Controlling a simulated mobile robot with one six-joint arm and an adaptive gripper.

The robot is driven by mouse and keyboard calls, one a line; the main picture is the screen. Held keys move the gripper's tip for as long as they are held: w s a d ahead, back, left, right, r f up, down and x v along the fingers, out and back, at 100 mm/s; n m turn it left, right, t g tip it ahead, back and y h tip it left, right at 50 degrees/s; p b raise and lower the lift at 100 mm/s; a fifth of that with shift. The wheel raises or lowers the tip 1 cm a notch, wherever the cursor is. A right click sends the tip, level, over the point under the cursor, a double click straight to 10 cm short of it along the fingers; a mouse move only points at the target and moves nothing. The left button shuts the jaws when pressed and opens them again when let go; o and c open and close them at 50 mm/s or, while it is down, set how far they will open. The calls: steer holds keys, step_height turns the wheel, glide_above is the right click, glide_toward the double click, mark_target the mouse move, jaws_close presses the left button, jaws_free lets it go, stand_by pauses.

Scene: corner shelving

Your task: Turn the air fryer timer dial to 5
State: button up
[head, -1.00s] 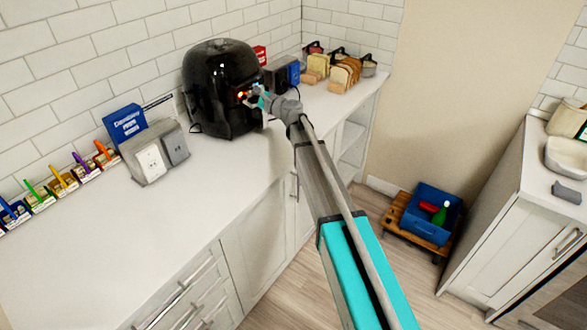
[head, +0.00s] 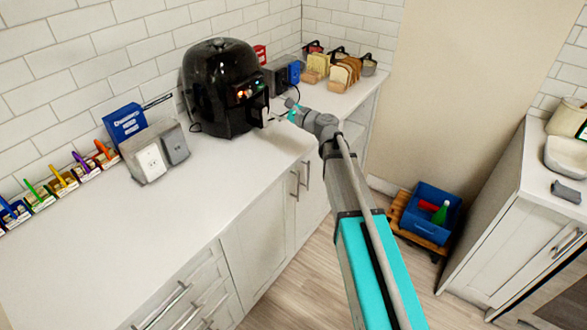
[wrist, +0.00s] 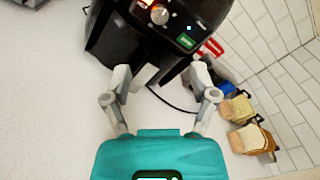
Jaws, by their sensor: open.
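The black air fryer (head: 212,75) stands on the counter against the tiled wall, its lit front panel facing right. In the wrist view its front (wrist: 185,38) is at the top. The round silver timer dial (wrist: 160,14) shows there, with a red-orange light beside it and a green label below right. Its number marks are too small to read. In the head view the dial area (head: 241,94) is small and glowing. My gripper (head: 286,109) is apart from the fryer's front. In the wrist view my gripper (wrist: 163,74) is open and empty, below the dial.
A grey toaster (head: 277,76) and bread slices (head: 347,72) stand behind, near the corner. A blue crate (head: 433,214) sits on the floor.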

steer(key=s+d+f+n+g+h, duration=0.2)
steer(key=s+f+n+g, duration=0.1)
steer(key=s+f+n, duration=0.3)
steer(key=s+d+f+n+g+h, duration=0.2)
steer(key=s+f+n+g, duration=0.2)
steer(key=s, duration=0.6)
steer(key=shift+f+n+g+h, duration=0.3)
steer(key=shift+f+n+h, duration=0.1)
steer(key=shift+f+n, duration=0.7)
steer(key=shift+s+f, duration=0.1)
steer(key=shift+f, duration=0.05)
steer(key=s+d+f+n+g+h, duration=0.2)
steer(key=s+d+f+n+h, duration=0.1)
steer(key=s+d, duration=0.3)
steer(key=s+d+f+n+g+h, duration=0.2)
steer(key=s+d+h, duration=0.3)
steer(key=s, duration=0.5)
steer(key=shift+d+f+n+g, duration=0.3)
steer(key=shift+d+f+n, duration=0.3)
steer(key=shift+d, duration=0.6)
